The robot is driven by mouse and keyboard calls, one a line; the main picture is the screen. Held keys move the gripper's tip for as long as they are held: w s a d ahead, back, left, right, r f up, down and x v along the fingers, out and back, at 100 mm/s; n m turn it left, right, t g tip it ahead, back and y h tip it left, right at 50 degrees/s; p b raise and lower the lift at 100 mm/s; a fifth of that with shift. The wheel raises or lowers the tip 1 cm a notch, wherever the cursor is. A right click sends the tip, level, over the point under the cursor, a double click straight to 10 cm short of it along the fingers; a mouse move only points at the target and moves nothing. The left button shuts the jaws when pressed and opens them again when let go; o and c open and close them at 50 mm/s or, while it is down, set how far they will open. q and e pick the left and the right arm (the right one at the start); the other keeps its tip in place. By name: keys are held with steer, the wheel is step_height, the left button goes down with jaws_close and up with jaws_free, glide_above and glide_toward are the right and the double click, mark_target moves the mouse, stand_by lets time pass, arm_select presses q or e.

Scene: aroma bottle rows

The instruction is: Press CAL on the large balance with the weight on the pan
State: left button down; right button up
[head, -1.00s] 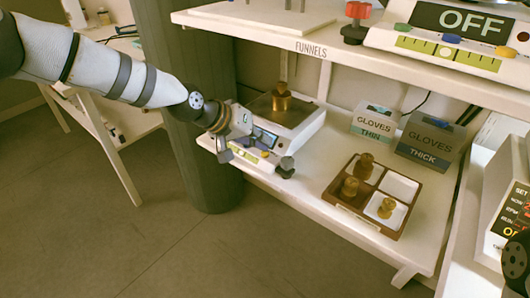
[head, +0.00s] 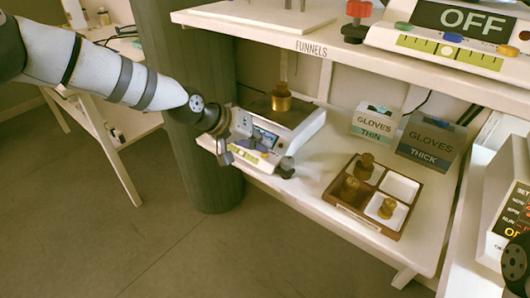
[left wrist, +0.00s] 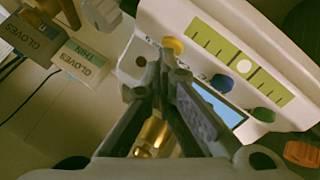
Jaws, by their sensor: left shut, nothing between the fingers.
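A white balance (head: 295,132) stands on the lower shelf with a brass weight (head: 281,100) on its dark pan. Its front panel, with a lit display (left wrist: 218,104), also shows in the left wrist view. That panel has a yellow button (left wrist: 173,46), a blue button (left wrist: 221,83), a green button (left wrist: 263,114) and a yellow-green level strip (left wrist: 237,61). My left gripper (head: 226,157) is shut and empty at the panel's front left. In the left wrist view its tips (left wrist: 166,62) are close to the yellow button; I cannot tell whether they touch. My right gripper is not recognisable.
A brown tray (head: 345,212) with several brass weights is on the lower shelf. Two glove boxes, thin (head: 372,122) and thick (head: 426,139), stand behind it. Another balance (head: 450,40) reading OFF is on the shelf above. A dark column (head: 205,180) stands left of the shelf.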

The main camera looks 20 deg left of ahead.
arm_select(q)
steer(key=shift+r+p, duration=0.4)
steer(key=shift+r, duration=0.4)
arm_select(e)
steer(key=shift+w+r, duration=0.3)
steer(key=shift+r, duration=0.1)
arm_select(q)
step_height(320, 180, up, 5)
steer(key=shift+r+p, duration=0.1)
steer(key=shift+p, duration=0.9)
arm_select(e)
steer(key=shift+w+r+t, duration=0.5)
steer(key=shift+w+r, duration=0.45)
steer(key=shift+r, duration=0.15)
